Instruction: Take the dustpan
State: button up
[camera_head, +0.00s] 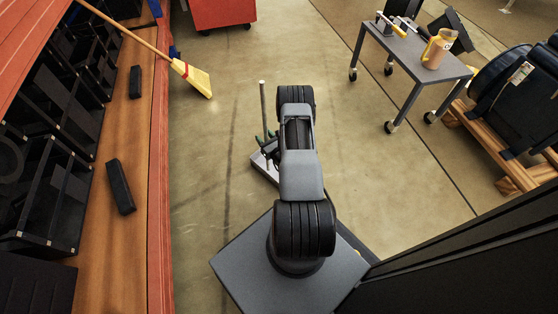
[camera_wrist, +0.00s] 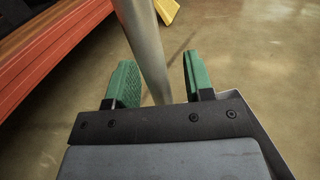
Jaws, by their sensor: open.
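The dustpan (camera_head: 263,105) stands upright on the floor in the head view, with a thin grey pole handle above a pale pan (camera_head: 262,170). My arm hides part of it. In the wrist view the grey handle (camera_wrist: 143,38) rises between the two green fingers of my gripper (camera_wrist: 158,68). The fingers are open, with a visible gap between the handle and the right finger. The left finger is close to the handle; I cannot tell whether they touch. My gripper also shows in the head view (camera_head: 268,137), low beside the handle.
A yellow broom (camera_head: 192,76) leans on the orange-edged workbench (camera_head: 135,165) at the left. A red cabinet (camera_head: 222,12) stands at the back. A grey wheeled table (camera_head: 415,55) and a wooden pallet (camera_head: 490,145) are at the right. The floor around the dustpan is clear.

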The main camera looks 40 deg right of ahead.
jog(key=shift+w, duration=0.45)
jog(key=shift+c, duration=0.5)
grip_shut()
jog(key=shift+r, duration=0.1)
dwell(0.5)
